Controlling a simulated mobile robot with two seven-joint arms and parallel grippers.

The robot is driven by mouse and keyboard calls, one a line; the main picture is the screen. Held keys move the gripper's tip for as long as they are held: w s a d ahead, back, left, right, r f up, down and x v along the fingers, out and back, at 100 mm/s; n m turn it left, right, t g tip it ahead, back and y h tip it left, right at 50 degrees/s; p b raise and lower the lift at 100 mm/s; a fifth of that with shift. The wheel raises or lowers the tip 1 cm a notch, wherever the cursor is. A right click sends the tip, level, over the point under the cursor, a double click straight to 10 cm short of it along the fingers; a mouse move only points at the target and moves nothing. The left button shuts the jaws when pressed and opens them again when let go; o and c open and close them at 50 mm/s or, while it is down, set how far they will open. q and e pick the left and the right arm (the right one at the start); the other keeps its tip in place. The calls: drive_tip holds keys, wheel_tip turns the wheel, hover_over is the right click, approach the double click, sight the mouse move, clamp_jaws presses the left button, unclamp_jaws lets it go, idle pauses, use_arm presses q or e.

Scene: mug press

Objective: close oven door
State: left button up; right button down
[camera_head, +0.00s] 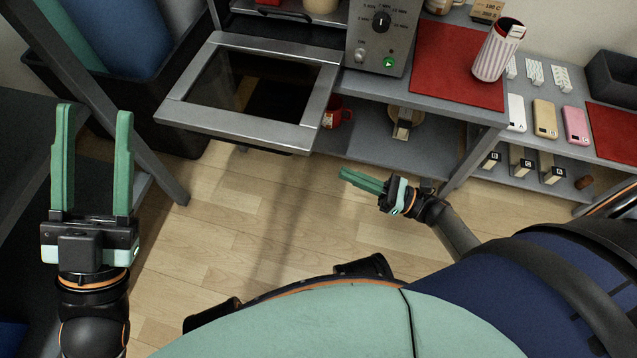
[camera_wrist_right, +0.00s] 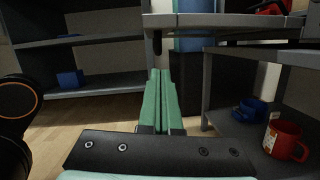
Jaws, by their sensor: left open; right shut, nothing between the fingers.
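The oven door (camera_head: 311,128) hangs open and lies about flat, its dark glass facing up, in front of the oven. The oven body with its grey control panel (camera_head: 383,35), a black knob and a green light stands behind it to the right. In the right wrist view the door's edge (camera_wrist_right: 240,20) crosses the top, above my right gripper (camera_wrist_right: 160,75). My right gripper (camera_head: 345,174) is shut and empty, lower than the door and to its front right, apart from it. My left gripper (camera_head: 94,110) is open and empty, left of the door, fingers pointing away.
A red mug (camera_head: 336,114) stands on the shelf under the door; it also shows in the right wrist view (camera_wrist_right: 284,138) near a blue mug (camera_wrist_right: 250,110). A striped cup (camera_head: 498,52) stands on a red mat (camera_head: 440,70). A black bin (camera_head: 185,135) is left of the door. The floor in front is clear.

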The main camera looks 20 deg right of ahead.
use_arm(q)
drive_tip(key=shift+s+d+m+h+b, duration=0.1)
drive_tip(key=shift+s+m+h+b, duration=0.3)
drive_tip(key=shift+s, duration=0.65)
use_arm(e)
drive_tip(key=w+a+r+n, duration=0.1)
drive_tip(key=w+a+r, duration=0.1)
drive_tip(key=a, duration=0.2)
drive_tip(key=w+a+r+n+g+y, duration=0.1)
drive_tip(key=w+a+r, duration=0.1)
drive_tip(key=a, duration=0.1)
drive_tip(key=shift+a+r, duration=0.4)
drive_tip(key=shift+w, duration=0.1)
use_arm(q)
drive_tip(key=shift+r, duration=0.1)
use_arm(e)
drive_tip(key=shift+r, duration=0.1)
